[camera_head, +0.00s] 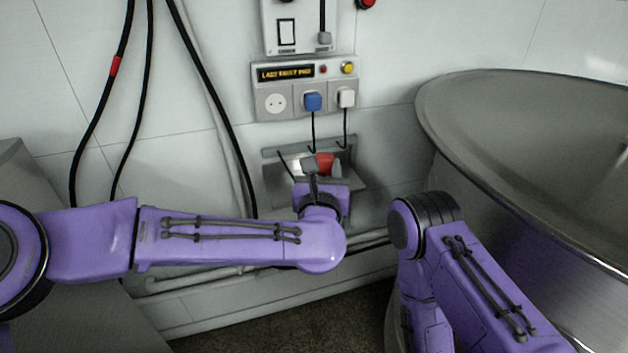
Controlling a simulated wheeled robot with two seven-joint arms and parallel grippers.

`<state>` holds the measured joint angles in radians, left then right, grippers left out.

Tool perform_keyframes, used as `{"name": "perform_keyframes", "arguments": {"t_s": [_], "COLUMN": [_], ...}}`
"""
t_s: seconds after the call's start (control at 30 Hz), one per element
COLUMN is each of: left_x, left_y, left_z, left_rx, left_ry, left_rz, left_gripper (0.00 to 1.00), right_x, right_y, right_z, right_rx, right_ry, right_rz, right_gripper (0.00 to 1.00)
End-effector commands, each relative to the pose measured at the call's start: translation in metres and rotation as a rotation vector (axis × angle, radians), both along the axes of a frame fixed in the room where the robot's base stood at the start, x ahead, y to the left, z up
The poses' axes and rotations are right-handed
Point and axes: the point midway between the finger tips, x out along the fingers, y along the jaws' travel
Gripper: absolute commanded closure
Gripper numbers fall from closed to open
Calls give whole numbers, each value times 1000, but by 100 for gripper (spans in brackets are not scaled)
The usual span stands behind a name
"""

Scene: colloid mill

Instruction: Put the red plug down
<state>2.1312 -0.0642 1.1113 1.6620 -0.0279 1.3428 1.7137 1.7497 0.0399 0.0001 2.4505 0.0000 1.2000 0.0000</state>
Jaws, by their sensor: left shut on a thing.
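The red plug (325,163) is at the middle of the picture, just in front of a small grey metal shelf (272,154) on the wall. My left gripper (312,165) reaches up to the shelf and is shut on the red plug. Its wrist hides the lower part of the plug and much of the shelf, so I cannot tell whether the plug touches the shelf. My right arm shows at the lower right, but its gripper is out of view.
Above the shelf is a socket panel (268,83) with an empty socket (275,103), a blue plug (313,101) and a white plug (346,97). Black cables hang at the left. A large steel bowl (470,120) fills the right side.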

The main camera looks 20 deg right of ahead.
Motion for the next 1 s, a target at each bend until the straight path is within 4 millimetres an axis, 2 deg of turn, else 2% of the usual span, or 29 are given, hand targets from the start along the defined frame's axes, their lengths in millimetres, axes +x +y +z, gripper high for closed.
{"name": "perform_keyframes", "arguments": {"t_s": [0.2,0.4,0.63,0.8,1.0], "left_x": [63,102,121,121,122], "left_y": [-10,-16,-19,-19,-18], "left_z": [-29,-72,-93,-121,-122], "left_rx": [-1,2,0,3,0], "left_ry": [1,2,0,1,-1], "left_rz": [8,6,7,6,7], "left_gripper": [100,100,100,100,100], "right_x": [0,0,0,0,0], "right_y": [0,0,0,0,0], "right_z": [6,3,1,0,0], "right_rx": [0,-1,-1,-1,-1], "right_ry": [0,-1,-1,-1,-1], "right_rz": [0,0,0,0,0], "right_gripper": [100,100,100,100,100]}}
